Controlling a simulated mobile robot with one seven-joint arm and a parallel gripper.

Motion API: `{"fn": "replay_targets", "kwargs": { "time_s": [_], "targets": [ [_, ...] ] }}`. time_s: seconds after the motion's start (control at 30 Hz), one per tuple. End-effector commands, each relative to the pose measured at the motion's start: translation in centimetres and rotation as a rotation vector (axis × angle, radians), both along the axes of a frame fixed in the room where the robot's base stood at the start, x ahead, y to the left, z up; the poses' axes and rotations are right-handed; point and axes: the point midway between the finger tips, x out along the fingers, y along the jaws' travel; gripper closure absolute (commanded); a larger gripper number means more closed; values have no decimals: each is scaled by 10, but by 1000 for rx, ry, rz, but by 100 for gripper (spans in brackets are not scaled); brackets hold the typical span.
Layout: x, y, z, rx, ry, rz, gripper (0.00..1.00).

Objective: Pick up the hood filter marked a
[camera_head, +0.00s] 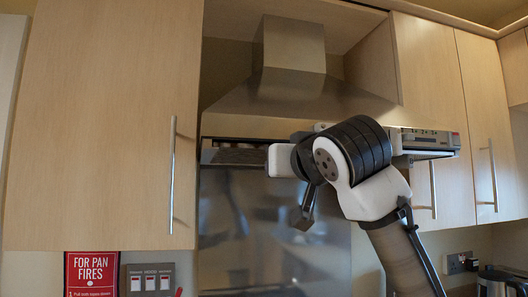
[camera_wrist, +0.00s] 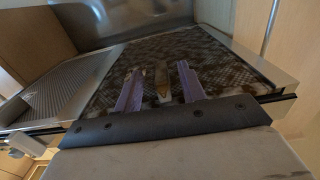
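In the wrist view my gripper (camera_wrist: 160,68) is open, with its two purple-grey fingers apart below the underside of the hood. A dark, stained mesh filter (camera_wrist: 225,58) fills the panel in front of it. A narrow tab with an orange-brown end (camera_wrist: 162,80) shows between the fingers; I cannot tell whether they touch it. A lighter, cleaner mesh filter (camera_wrist: 75,90) lies to the left. No letter is legible on either filter. In the head view the metal hood (camera_head: 290,85) is above my arm, and part of a mesh (camera_head: 238,156) shows under it. My fingers cannot be made out there.
Wooden cupboards flank the hood, left (camera_head: 100,120) and right (camera_head: 435,75), with long bar handles. A metal splashback (camera_head: 240,230) is below the hood. A red pan-fire sign (camera_head: 91,272) and a switch panel (camera_head: 150,280) are at lower left. A kettle (camera_head: 500,283) stands at lower right.

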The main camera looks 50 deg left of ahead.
Motion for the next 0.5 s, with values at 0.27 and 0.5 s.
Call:
{"fn": "replay_targets", "kwargs": {
  "time_s": [0.27, 0.5],
  "targets": [
    [11, 29, 1, -1, 0, 0, 60],
    [11, 30, 0, 0, 0, 0, 63]
  ]
}}
